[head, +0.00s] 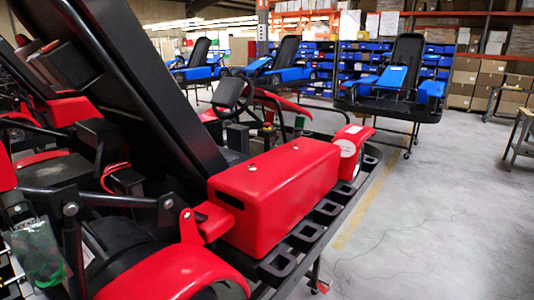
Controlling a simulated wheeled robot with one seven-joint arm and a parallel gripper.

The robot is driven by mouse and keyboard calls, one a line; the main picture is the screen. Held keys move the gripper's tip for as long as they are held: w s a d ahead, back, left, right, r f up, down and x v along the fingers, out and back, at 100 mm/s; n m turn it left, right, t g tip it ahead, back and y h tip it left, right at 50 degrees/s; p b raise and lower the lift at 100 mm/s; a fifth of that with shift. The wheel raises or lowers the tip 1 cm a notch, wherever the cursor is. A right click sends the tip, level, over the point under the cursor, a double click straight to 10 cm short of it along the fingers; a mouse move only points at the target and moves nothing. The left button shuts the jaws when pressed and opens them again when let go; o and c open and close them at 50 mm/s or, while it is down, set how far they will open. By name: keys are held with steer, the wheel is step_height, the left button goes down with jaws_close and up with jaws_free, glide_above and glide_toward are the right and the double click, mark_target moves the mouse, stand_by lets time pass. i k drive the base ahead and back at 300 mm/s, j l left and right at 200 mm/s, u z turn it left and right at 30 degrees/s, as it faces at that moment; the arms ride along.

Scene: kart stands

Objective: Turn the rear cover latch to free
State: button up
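A red kart on a stand fills the left and middle of the head view. A long red box-shaped cover (275,195) sits along its near side, with a dark slot in its left end and two small light fasteners on top. A red bracket (205,222) stands at the cover's left end. I cannot tell which part, if any, is the rear cover latch, or how it is turned. My gripper is not in view.
A black bumper rail with square openings (305,233) runs along the kart's near side. The tall black seat (150,85) leans over the kart. Blue karts (395,85) stand behind. The grey floor (440,220) at right is clear.

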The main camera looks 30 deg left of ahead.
mark_target(251, 168)
steer(key=i+u, duration=0.3)
steer(key=i, duration=0.2)
steer(key=i+l+u, duration=0.25)
steer(key=i, duration=0.2)
steer(key=i+u, duration=0.15)
steer(key=u, duration=0.35)
steer(key=i+u, duration=0.2)
steer(key=u, duration=0.25)
steer(key=i+l+u, duration=0.15)
steer(key=u, duration=0.35)
steer(key=i+l+u, duration=0.1)
steer(key=u, duration=0.35)
steer(key=i+l+u, duration=0.15)
steer(key=u, duration=0.3)
steer(key=i+l+u, duration=0.25)
steer(key=u, duration=0.2)
steer(key=i+l+u, duration=0.15)
steer(key=l+u, duration=0.15)
steer(key=u, duration=0.15)
